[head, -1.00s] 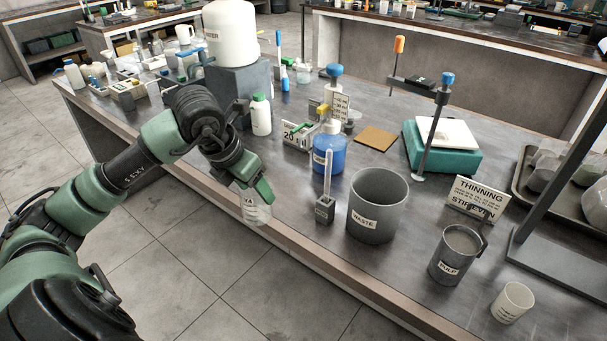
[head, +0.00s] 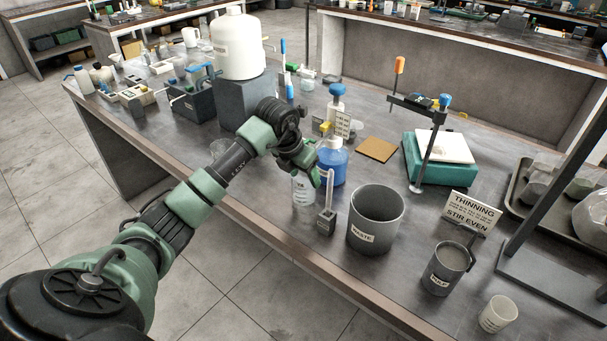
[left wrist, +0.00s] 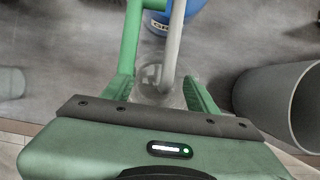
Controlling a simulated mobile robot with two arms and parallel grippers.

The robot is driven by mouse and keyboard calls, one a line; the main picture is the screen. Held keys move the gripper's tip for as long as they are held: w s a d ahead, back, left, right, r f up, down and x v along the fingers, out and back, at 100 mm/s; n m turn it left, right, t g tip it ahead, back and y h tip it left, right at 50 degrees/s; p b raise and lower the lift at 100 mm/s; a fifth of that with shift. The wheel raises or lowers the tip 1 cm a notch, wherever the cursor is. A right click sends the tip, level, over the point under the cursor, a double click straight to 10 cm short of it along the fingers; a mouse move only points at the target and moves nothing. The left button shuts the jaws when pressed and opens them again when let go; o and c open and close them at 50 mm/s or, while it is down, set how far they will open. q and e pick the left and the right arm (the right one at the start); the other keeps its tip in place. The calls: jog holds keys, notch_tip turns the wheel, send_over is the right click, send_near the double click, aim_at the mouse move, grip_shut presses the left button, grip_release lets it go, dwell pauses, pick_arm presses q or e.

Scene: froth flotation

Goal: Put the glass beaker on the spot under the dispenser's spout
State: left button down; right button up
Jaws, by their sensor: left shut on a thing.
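The clear glass beaker (head: 303,191) is upright below my left gripper (head: 305,170), which is shut on it. In the left wrist view the beaker (left wrist: 155,87) shows between the two green fingers, seen from above. It is just left of the small grey holder, in front of the blue bottle (head: 331,165); I cannot tell whether its base touches the bench. A blue-topped white dispenser (head: 337,103) with a yellow part stands behind the blue bottle. The spot under its spout is hidden or too small to make out. My right gripper is not in view.
A grey holder with a pale upright rod (head: 326,222) is close to the right of the beaker. A grey waste bucket (head: 376,232) stands further right. A white tank (head: 236,48) sits on a grey block behind my left arm.

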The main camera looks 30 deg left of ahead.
pick_arm(q)
jog(key=shift+f, duration=0.8)
jog(key=shift+c, duration=2.2)
grip_release()
jog(key=shift+r, duration=0.25)
jog(key=shift+s+r, duration=0.1)
jog(key=shift+r, duration=0.25)
jog(key=b+v, duration=0.2)
jog(key=v, duration=0.9)
jog(key=shift+r, duration=0.1)
